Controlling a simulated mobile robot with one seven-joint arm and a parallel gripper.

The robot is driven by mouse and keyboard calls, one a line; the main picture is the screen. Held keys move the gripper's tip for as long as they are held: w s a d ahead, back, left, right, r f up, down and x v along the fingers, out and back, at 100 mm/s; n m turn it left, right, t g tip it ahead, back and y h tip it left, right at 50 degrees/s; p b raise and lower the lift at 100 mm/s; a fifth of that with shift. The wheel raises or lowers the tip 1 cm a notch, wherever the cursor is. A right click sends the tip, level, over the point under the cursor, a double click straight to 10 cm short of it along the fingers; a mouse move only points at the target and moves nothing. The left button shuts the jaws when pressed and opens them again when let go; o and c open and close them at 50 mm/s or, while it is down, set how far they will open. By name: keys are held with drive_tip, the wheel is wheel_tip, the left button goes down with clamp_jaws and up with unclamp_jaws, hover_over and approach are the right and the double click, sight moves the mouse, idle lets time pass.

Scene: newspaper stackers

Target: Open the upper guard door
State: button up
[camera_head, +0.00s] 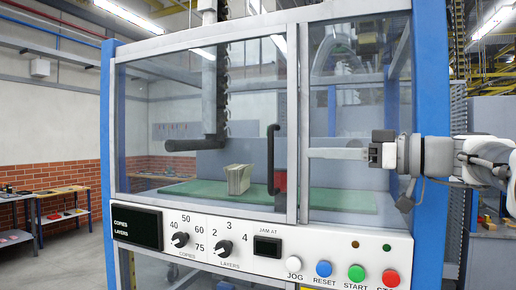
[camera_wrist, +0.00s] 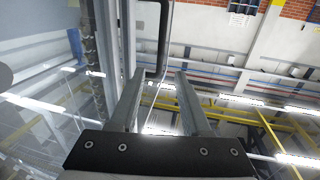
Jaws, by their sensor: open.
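The upper guard door (camera_head: 215,75) is a large clear panel in a grey frame on the front of the blue-posted machine. It appears shut. Its black upright bar handle (camera_head: 272,158) is near the door's right edge. My gripper (camera_head: 312,153) points left from the right side, at about the handle's height, with a gap between its fingertips and the handle. In the wrist view, my gripper (camera_wrist: 160,74) is open and empty. The handle (camera_wrist: 165,38) shows there just ahead of the fingertips, roughly in line with the space between them.
Below the door is a control panel (camera_head: 260,222) with two knobs, a dark display and several coloured buttons. A second clear pane (camera_head: 345,90) is right of the door. Inside, a paper stack (camera_head: 238,179) stands on a green bed (camera_head: 330,200). A blue post (camera_head: 428,80) stands near my arm.

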sight(258, 151)
drive_tip(key=p+x, duration=0.4)
drive_tip(key=x, duration=1.1)
clamp_jaws()
idle(0.9)
